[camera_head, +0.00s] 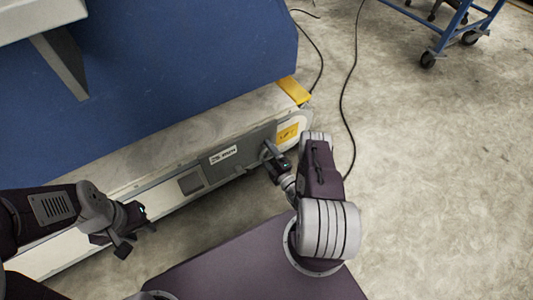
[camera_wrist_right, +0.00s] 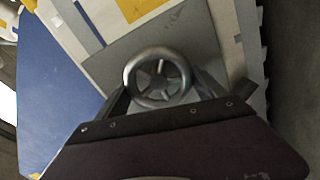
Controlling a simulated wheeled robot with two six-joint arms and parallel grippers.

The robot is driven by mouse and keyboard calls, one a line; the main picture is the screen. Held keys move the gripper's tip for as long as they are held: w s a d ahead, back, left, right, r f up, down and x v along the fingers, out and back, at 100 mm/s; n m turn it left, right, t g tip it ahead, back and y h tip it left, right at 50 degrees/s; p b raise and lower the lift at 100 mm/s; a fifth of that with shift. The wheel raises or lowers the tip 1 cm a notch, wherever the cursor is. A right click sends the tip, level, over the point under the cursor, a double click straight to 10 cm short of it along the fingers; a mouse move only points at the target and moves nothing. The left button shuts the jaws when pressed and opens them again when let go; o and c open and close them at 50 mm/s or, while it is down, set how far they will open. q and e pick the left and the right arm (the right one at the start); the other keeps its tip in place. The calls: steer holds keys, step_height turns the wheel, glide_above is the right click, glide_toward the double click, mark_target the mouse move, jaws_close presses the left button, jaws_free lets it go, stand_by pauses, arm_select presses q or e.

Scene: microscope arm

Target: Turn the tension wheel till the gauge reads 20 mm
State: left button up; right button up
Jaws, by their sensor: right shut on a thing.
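The tension wheel (camera_wrist_right: 157,77) is a grey metal ring with spokes, seen face-on in the right wrist view. My right gripper (camera_wrist_right: 168,92) is shut on it, one finger on either side of the rim. In the head view my right gripper (camera_head: 271,160) is against the end of the long, pale machine beam, and the wheel is mostly hidden there. My left gripper (camera_head: 136,238) is empty in front of the beam, its fingers apart. No gauge reading is legible; a small dark grey panel (camera_head: 190,183) sits on the beam left of the wheel.
A blue machine body (camera_head: 190,70) rises behind the beam (camera_head: 160,150). A yellow label (camera_head: 287,132) and yellow block (camera_head: 294,90) are near the beam's right end. Black cables (camera_head: 345,90) lie on the floor. A blue wheeled cart (camera_head: 450,35) stands at the upper right; floor on the right is open.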

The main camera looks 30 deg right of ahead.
steer(key=m, duration=0.5)
steer(key=shift+r+m, duration=0.1)
steer(key=shift+m, duration=0.2)
stand_by(0.5)
steer(key=o, duration=1.3)
steer(key=shift+o, duration=0.2)
steer(key=shift+d+r, duration=0.1)
steer(key=s+p, duration=0.4)
steer(key=s, duration=0.5)
steer(key=shift+d, duration=0.3)
steer(key=shift+s, duration=0.1)
